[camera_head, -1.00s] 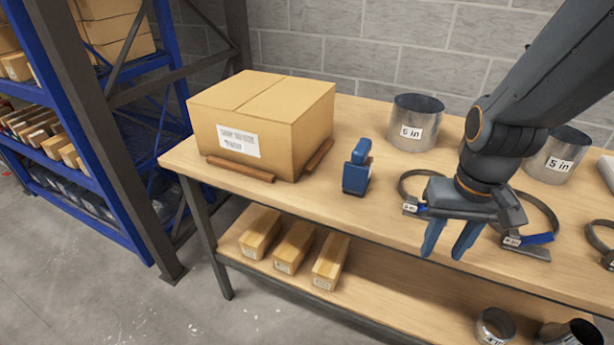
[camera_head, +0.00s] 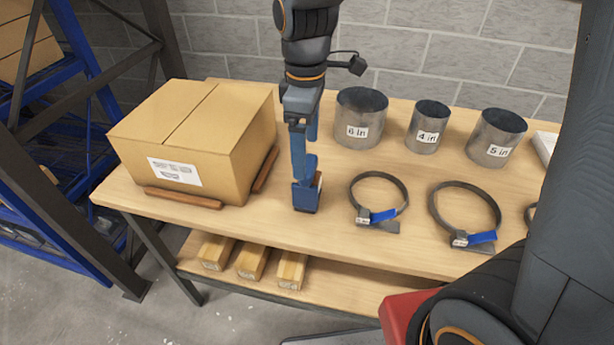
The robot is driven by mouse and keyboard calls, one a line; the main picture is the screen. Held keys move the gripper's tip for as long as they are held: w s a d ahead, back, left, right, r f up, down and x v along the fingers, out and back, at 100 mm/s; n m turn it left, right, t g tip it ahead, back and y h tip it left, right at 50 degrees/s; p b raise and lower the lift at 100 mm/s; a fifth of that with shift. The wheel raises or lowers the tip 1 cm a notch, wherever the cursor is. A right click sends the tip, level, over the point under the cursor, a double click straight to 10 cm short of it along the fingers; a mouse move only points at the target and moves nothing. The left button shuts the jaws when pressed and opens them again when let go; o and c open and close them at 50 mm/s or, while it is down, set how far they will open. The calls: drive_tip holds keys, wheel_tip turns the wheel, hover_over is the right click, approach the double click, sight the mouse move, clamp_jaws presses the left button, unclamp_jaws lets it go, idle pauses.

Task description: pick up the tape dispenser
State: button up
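The blue tape dispenser (camera_head: 307,196) stands on the wooden workbench (camera_head: 240,222), to the right of the cardboard box. My gripper (camera_head: 302,160) is directly over it, pointing straight down. Its blue fingers reach down to the dispenser's upper part and overlap it in this view. One finger is in front and the other shows partly behind it. The fingers and the dispenser are nearly the same blue, so I cannot tell whether the fingertips grip it or stand apart around it. The dispenser appears upright on the bench top.
The cardboard box (camera_head: 205,135) rests close to the left. Metal duct rings (camera_head: 361,118), (camera_head: 427,128), (camera_head: 495,138) stand at the back right. Wooden blocks (camera_head: 251,262) lie on the lower shelf.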

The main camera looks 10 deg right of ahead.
sight(308, 164)
drive_tip(key=shift+w+d+f, duration=0.1)
drive_tip(key=shift+d+f, duration=0.2)
drive_tip(key=shift+f, duration=0.4)
drive_tip(key=shift+w+f+p, duration=0.2)
drive_tip(key=shift+f+p, duration=0.8)
drive_tip(key=shift+f, duration=1.3)
drive_tip(key=c, duration=1.8)
drive_tip(key=shift+r+b, duration=1.15)
drive_tip(key=shift+r, duration=3.9)
